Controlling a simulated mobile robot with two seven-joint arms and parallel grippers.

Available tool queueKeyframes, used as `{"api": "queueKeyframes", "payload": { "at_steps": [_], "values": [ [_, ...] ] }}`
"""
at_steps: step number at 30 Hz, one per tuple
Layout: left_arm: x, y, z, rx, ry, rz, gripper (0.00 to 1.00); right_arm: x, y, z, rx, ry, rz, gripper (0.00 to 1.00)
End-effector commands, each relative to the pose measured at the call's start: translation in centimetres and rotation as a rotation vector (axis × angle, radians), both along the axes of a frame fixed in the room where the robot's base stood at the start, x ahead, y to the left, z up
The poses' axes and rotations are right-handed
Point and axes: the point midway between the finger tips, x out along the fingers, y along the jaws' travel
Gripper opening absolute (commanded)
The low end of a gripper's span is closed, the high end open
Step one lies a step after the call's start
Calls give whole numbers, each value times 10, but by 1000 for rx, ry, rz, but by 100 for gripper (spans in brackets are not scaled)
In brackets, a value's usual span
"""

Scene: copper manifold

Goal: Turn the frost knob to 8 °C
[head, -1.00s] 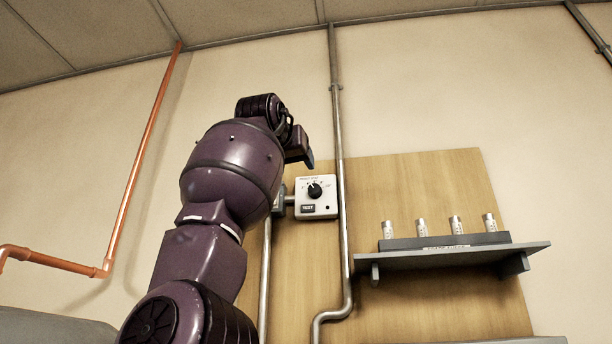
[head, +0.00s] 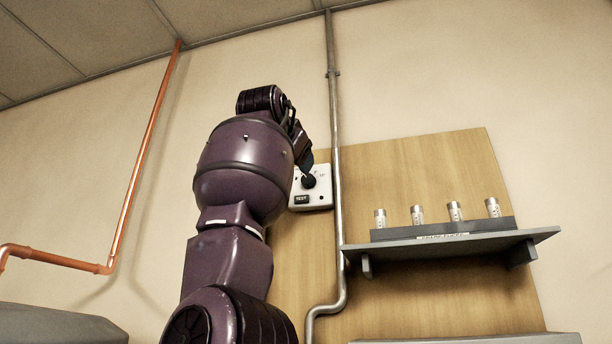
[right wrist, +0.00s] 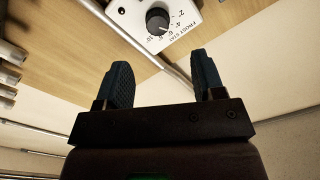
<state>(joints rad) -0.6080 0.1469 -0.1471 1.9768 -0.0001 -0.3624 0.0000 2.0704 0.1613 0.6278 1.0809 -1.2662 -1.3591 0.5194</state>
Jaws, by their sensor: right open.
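The frost stat is a white box (head: 318,195) on the wall panel, with a round black knob (head: 308,181) and a TEST label below it. In the right wrist view the black knob (right wrist: 157,21) is beside printed degree marks; its pale pointer line seems to aim near the middle marks, but I cannot read the exact setting. My right gripper (right wrist: 163,68) is open and empty, its two dark fingers apart, with the knob beyond the fingertips. In the head view my right gripper (head: 306,160) is just above the knob and partly hides the box. My left gripper is not in view.
A grey vertical pipe (head: 336,130) runs close to the right of the box. Further right a grey shelf (head: 450,246) carries a rack with several small cylinders. A copper pipe (head: 140,165) is on the left wall.

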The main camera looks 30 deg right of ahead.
Motion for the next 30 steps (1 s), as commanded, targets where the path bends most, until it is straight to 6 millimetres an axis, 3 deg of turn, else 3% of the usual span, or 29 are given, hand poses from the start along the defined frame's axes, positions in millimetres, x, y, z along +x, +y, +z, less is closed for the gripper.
{"api": "queueKeyframes", "payload": {
  "at_steps": [15,29,30],
  "values": [
    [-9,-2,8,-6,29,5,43,51,-61,1,-2,3,-1,62],
    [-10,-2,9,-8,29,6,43,58,-68,0,-1,2,-1,62],
    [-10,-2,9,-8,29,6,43,58,-68,0,-1,2,-1,58]
  ]
}}
